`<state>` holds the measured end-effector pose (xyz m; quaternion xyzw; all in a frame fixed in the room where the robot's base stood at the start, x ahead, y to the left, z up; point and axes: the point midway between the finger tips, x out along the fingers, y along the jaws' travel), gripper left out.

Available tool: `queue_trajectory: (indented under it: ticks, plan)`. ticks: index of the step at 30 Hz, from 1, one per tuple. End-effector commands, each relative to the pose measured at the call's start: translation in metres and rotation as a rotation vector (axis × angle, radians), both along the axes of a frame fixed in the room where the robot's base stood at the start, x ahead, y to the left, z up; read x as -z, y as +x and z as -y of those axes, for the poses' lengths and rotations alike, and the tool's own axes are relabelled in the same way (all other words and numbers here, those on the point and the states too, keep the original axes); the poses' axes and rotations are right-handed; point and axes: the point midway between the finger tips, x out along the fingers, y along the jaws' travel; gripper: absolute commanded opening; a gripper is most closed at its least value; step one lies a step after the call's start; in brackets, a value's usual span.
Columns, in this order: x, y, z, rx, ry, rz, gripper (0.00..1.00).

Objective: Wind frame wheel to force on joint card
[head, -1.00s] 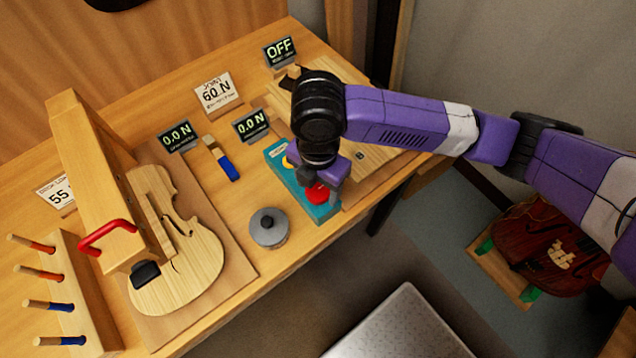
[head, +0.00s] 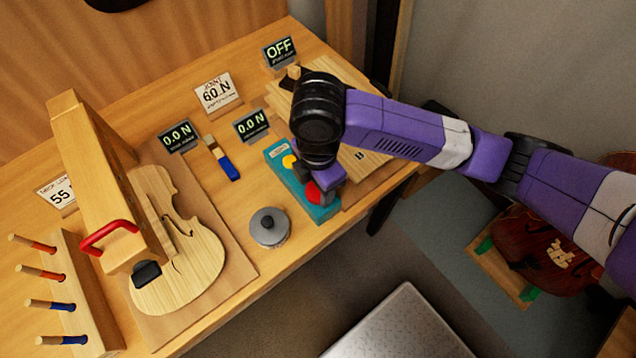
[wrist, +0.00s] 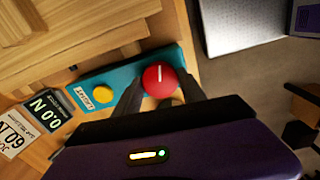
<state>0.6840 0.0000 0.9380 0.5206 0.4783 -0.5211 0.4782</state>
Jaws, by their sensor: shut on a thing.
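The joint card (head: 215,92) stands at the back of the bench and reads 60 N. The frame wheel is the red round knob (head: 314,193) with a white mark, on a teal box (head: 322,213) beside a yellow button (head: 289,161). The red knob (wrist: 160,79) also shows in the wrist view. My gripper (wrist: 155,92) is shut on the red knob, one finger on each side. A display reading 0.0 N (head: 251,124) stands behind the teal box. My wrist hides part of the box in the head view.
A violin body (head: 190,262) lies under a wooden frame with a red handle (head: 108,234) at left. A round lidded tin (head: 269,227) and a blue-handled brush (head: 228,166) sit left of the box. Another display reads OFF (head: 279,50).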

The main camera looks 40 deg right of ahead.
Motion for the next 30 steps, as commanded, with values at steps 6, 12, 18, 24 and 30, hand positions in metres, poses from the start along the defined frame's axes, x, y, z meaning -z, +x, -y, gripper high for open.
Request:
queue_trajectory:
  ticks: [6, 12, 18, 24, 30]
  plan:
    - [-0.001, 0.000, 0.000, -0.002, 0.002, 0.001, 0.66]
    - [0.000, 0.000, 0.000, -0.003, 0.001, 0.001, 0.70]
    - [-0.004, 0.001, 0.000, -0.003, 0.001, 0.002, 0.70]
    - [-0.030, 0.001, 0.000, -0.005, 0.001, 0.005, 0.70]
    - [-0.063, 0.001, 0.000, -0.006, -0.001, 0.004, 0.70]
